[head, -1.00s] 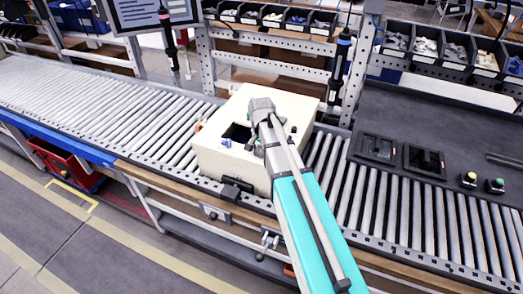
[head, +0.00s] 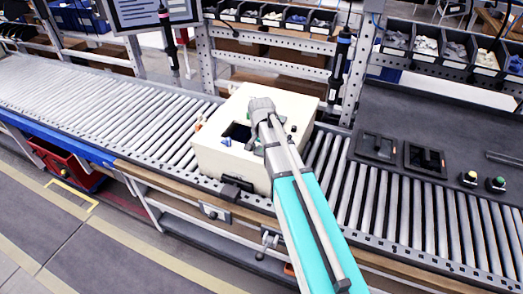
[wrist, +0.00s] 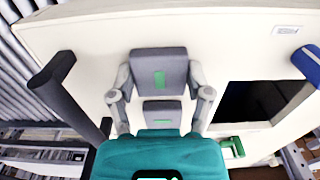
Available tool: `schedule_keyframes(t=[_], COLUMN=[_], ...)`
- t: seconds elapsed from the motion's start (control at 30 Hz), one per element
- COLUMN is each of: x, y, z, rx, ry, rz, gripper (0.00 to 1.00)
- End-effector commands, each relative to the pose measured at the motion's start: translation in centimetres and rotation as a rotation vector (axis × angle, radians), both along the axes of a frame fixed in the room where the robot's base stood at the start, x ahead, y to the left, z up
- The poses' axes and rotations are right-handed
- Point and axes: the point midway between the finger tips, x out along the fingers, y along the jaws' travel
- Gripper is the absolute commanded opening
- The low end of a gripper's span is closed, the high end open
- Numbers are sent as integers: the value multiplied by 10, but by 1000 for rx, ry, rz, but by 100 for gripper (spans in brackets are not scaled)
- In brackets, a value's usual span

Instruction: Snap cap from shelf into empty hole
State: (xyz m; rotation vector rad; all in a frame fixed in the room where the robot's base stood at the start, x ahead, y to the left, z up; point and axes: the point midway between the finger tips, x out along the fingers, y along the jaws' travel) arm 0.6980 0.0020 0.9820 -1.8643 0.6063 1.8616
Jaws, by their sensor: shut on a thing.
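My gripper (head: 262,108) is over the top of the cream-white box (head: 225,158) on the roller conveyor. In the wrist view my gripper (wrist: 161,95) shows as two dark pads with green marks, close together over the box top (wrist: 90,40). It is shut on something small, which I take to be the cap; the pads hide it. I cannot make out the small hole under the gripper, nor whether the cap touches the box. The larger square opening (wrist: 248,100) lies to the right of the gripper in the wrist view.
A dark handle (wrist: 50,82) stands left of the gripper; a blue part (wrist: 310,62) and a green part (wrist: 232,146) lie to its right. Two dark trays (head: 377,148) and push buttons (head: 468,179) are on the right. A hanging screwdriver (head: 340,65) is behind the box. Rollers at left are clear.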

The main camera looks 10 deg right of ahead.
Motion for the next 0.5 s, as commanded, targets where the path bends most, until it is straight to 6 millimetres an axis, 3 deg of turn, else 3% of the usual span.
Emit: schedule_keyframes(t=[0.47,0.5], x=[-2,-3], y=[0,0], z=[-2,-2], rx=[-1,-2], ry=[6,6], rz=[1,1], gripper=[7,68])
